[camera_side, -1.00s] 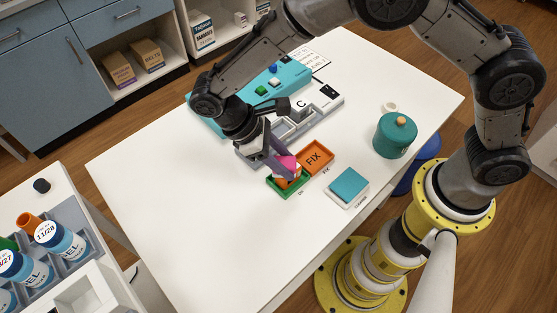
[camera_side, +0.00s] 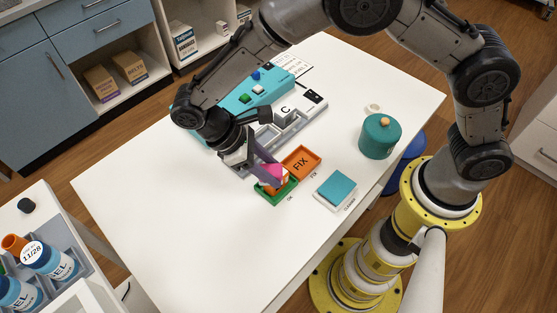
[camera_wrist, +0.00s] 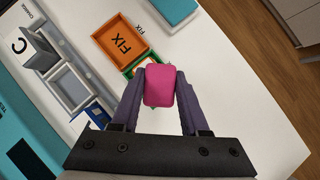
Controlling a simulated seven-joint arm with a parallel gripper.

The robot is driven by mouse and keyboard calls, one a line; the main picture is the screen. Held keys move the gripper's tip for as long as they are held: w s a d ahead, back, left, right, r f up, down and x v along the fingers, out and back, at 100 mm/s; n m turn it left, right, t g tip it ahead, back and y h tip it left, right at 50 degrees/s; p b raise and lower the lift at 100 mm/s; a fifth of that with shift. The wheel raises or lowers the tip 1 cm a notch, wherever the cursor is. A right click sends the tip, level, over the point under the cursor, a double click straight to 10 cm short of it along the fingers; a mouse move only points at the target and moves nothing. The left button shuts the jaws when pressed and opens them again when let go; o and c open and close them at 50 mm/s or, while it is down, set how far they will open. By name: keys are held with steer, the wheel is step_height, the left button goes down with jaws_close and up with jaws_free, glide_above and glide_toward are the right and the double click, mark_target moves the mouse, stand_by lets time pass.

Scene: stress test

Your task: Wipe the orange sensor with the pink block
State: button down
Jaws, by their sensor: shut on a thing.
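My gripper (camera_side: 268,173) is shut on the pink block (camera_wrist: 160,86), which fills the gap between its fingertips in the wrist view. In the side view the pink block (camera_side: 273,172) is over the green tray (camera_side: 287,195) marked OK. A bit of orange (camera_side: 267,188), likely the orange sensor, shows in that tray just below the block. Block and fingers hide much of it, and I cannot tell whether the block touches it. In the wrist view the block covers most of the green tray (camera_wrist: 127,73).
An orange FIX tray (camera_side: 302,161) adjoins the green tray. A teal cleaner pad (camera_side: 337,187) lies to the right, with a teal lidded pot (camera_side: 380,137) behind it. A grey holder with a C block (camera_side: 287,113) and a teal panel (camera_side: 252,98) stand behind. The table's front left is clear.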

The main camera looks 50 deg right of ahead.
steer(key=shift+a, duration=0.85)
steer(key=shift+r, duration=4.05)
